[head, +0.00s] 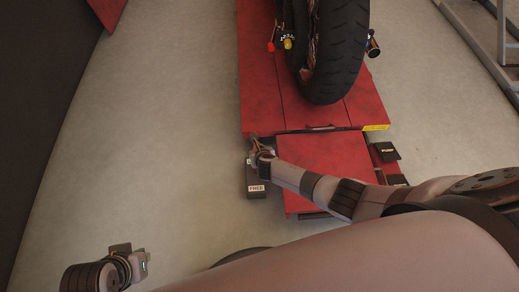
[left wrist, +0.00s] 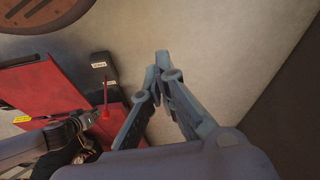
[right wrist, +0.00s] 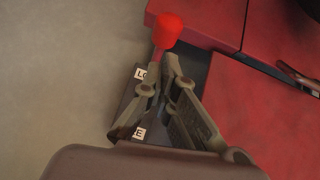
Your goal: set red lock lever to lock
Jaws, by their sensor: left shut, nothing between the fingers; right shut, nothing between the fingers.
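The red lock lever shows in the left wrist view as a thin red rod with a red knob (left wrist: 105,115). Its black box (head: 255,188) stands beside the lift's left edge, with a FREE label at the near end. In the right wrist view the red knob (right wrist: 167,30) lies past the fingertips, on the side of the label starting "LO"; the rod is mostly hidden. My right gripper (right wrist: 166,62) is shut and empty, close to the knob; contact cannot be told. My left gripper (left wrist: 161,58) is shut and empty, over the floor at lower left in the head view (head: 128,258).
The red lift platform (head: 262,85) carries a motorcycle, its tyre (head: 340,50) at the top. Black pedals (head: 384,152) sit at the ramp's right side. A metal frame (head: 480,45) stands at upper right. The floor left of the lift is clear.

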